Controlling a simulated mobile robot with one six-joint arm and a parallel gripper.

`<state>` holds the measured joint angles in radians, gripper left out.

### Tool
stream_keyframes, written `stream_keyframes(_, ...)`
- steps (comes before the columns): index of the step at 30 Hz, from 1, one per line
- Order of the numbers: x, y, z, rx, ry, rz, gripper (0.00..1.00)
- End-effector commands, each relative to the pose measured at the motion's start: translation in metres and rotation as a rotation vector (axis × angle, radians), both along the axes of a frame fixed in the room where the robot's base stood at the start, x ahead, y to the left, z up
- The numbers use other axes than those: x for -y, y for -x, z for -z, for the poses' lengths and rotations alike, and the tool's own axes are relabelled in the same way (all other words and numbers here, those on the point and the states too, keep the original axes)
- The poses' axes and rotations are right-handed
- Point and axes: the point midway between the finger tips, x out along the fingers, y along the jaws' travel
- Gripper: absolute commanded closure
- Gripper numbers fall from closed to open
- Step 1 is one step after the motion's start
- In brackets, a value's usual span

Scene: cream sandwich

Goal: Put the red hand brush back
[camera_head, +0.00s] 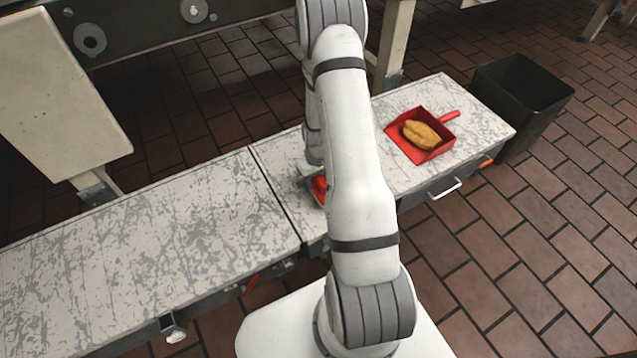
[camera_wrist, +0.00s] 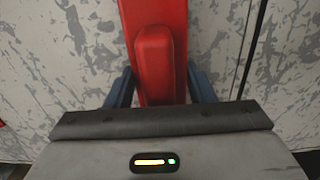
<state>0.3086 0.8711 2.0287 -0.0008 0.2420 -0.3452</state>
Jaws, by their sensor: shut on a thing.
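The red hand brush (camera_wrist: 155,55) fills the upper middle of the wrist view, its red grip running down between the two dark blue fingers. My gripper (camera_wrist: 160,88) is shut on the brush. In the head view a small red part of the brush (camera_head: 319,186) shows beside my arm, low at the worn white counter; my arm hides the rest. I cannot tell whether the brush touches the counter top. The brush's bristles are not visible in either view.
A red dustpan (camera_head: 400,148) holding a tan, bread-like piece (camera_head: 421,134) lies on the right part of the counter (camera_head: 215,215). A black bin (camera_head: 522,85) stands past the counter's right end. The left counter top is clear. A seam divides the counter.

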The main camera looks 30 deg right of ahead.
Motion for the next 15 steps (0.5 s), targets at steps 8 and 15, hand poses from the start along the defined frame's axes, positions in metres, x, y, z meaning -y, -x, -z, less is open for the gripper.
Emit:
stream_keyframes(8, 0.0005, -0.0002, 0.008, 0.0, 0.0, 0.001, 0.73)
stream_keyframes(15, 0.0007, 0.0, 0.0108, 0.0, 0.0, 0.001, 0.44)
